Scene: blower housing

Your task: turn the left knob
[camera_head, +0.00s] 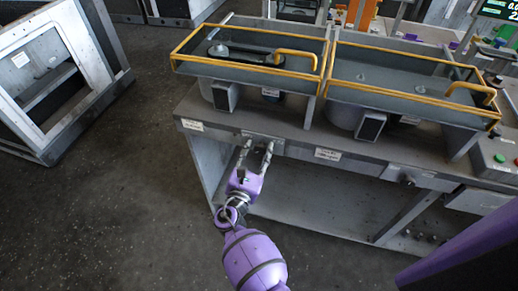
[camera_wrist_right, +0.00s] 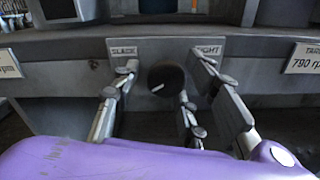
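The left knob (camera_wrist_right: 167,80) is a dark round knob on the front face of the bench, shown in the right wrist view. Its white pointer mark aims left and slightly down. It sits between a SLACK label (camera_wrist_right: 123,47) on the left and a label on the right, partly covered, ending in "IGHT". My right gripper (camera_head: 258,146) is open at the bench front; the knob cannot be made out in the head view. In the wrist view its fingers (camera_wrist_right: 165,68) stand on either side of the knob, with gaps visible. My left gripper is not in view.
Two yellow-railed trays (camera_head: 400,92) stand on the grey bench (camera_head: 300,131). Another dark knob (camera_head: 407,181) is farther right on the bench front. A control box with green and red buttons (camera_head: 499,158) is at the right.

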